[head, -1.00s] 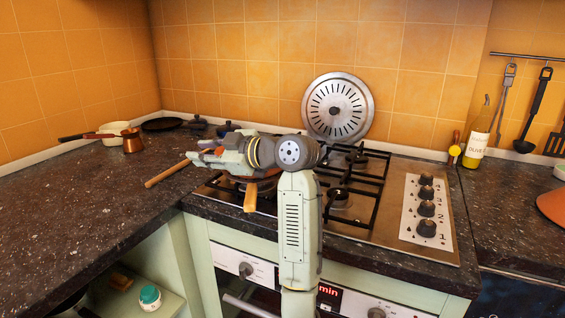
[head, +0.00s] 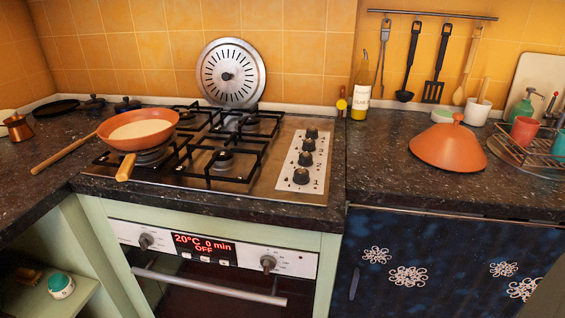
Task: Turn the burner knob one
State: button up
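A white control panel (head: 289,170) with a column of several black burner knobs is on the right side of the gas hob. The frontmost knob (head: 300,176) has a printed "1" beside it. The other knobs (head: 305,158) stand in line behind it. I cannot tell any knob's setting for sure, and no flame shows. My gripper is not in view, and nothing covers the knobs.
An orange pan (head: 138,130) with pale contents sits on the left burner, its wooden handle jutting forward. An oil bottle (head: 360,90) stands behind, right of the hob. An orange conical lid (head: 448,147) is on the right counter. Space above the knobs is clear.

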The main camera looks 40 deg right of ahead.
aim_at(300, 179)
jog(key=j+z, duration=0.15)
jog(key=z, duration=1.2)
jog(key=j+z, duration=0.1)
jog(key=j, duration=0.4)
jog(key=i+j, duration=0.1)
